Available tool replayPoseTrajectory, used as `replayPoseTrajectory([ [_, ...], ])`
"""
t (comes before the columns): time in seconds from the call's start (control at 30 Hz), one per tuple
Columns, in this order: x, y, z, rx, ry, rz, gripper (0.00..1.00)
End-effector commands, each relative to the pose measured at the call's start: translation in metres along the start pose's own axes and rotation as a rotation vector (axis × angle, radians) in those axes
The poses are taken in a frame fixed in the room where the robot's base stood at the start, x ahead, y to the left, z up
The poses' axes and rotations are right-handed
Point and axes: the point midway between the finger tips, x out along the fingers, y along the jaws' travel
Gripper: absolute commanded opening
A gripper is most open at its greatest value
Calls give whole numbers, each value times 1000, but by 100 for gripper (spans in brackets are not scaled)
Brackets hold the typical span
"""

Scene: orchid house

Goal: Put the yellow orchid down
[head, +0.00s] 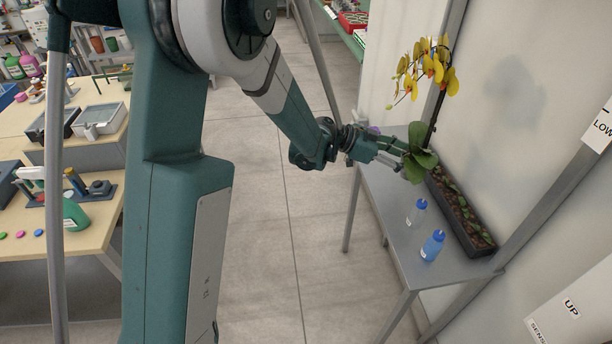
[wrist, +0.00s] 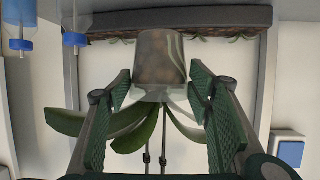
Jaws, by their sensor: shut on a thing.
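The yellow orchid (head: 432,68) has yellow blooms on a tall stem and broad green leaves, and stands roughly upright over the grey metal bench (head: 385,208). My gripper (head: 404,165) is at its base and shut on its pot. In the wrist view the picture is upside down: the translucent brownish pot (wrist: 160,62) of the orchid is between the green fingers of my gripper (wrist: 160,90), with leaves and stem below it. The head view hides most of the pot behind leaves and gripper. I cannot tell whether the pot touches the bench.
A dark planter trough (head: 462,215) with small plants runs along the wall side of the bench. Two blue-capped bottles, a clear one (head: 416,213) and a blue one (head: 432,246), stand in front of it. Bare bench lies left of the bottles.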

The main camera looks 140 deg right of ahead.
Motion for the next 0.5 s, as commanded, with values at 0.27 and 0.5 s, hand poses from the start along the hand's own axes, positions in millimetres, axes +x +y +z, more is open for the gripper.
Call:
replayPoseTrajectory([
  [0.27, 0, 0, 0, 0, 1, 0, 32],
  [0.5, 6, 0, 13, 0, 0, 0, 32],
])
